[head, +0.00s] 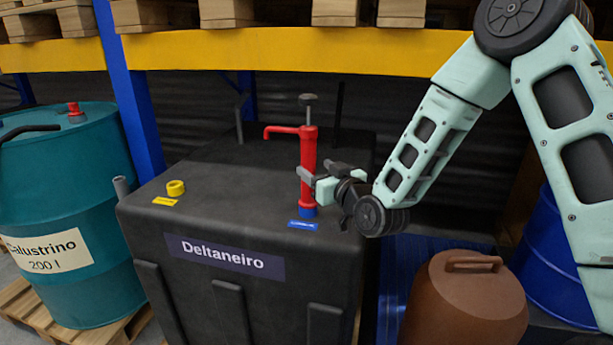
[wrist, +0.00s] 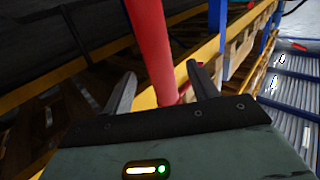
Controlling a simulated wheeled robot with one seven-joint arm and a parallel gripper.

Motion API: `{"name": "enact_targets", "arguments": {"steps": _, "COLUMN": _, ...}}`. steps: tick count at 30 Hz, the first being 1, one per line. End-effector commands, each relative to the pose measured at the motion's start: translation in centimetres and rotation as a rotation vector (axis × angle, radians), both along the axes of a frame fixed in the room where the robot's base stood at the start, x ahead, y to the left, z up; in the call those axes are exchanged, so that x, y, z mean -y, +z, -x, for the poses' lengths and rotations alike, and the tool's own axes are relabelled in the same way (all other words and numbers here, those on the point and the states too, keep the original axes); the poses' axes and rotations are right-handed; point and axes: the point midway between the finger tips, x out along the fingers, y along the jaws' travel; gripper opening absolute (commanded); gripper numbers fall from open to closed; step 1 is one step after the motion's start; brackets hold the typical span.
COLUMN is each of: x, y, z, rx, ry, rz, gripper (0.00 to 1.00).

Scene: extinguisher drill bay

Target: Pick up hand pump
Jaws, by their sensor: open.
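The hand pump (head: 308,165) is red with a side spout, a grey plunger knob on top and a blue base. It stands upright on the black tank (head: 150,222) labelled Deltaneiro. My gripper (head: 305,172) is level with the pump's lower body, coming in from the right. In the wrist view the red pump (wrist: 150,45) runs between the two open fingers of my gripper (wrist: 160,88). The fingers show gaps on both sides of it. I cannot tell from these views whether either finger touches it.
A yellow cap (head: 176,188) sits on the tank's left top. A teal drum (head: 65,190) stands at the left on a pallet. A brown jug (head: 465,305) and a blue drum (head: 560,255) stand at the right. A yellow shelf beam (head: 270,50) crosses behind the pump.

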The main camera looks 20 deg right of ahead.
Motion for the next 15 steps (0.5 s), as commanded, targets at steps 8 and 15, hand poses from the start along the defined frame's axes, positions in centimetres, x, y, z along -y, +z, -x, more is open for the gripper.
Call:
{"name": "enact_targets", "arguments": {"steps": 8, "x": -0.7, "y": 0.1, "z": -3.3, "rx": 0.000, "ry": -0.001, "rz": -0.002, "gripper": 0.59}}
{"name": "enact_targets", "arguments": {"steps": 15, "x": -1.2, "y": -0.1, "z": -5.1, "rx": -0.001, "ry": 0.001, "rz": -0.001, "gripper": 0.59}}
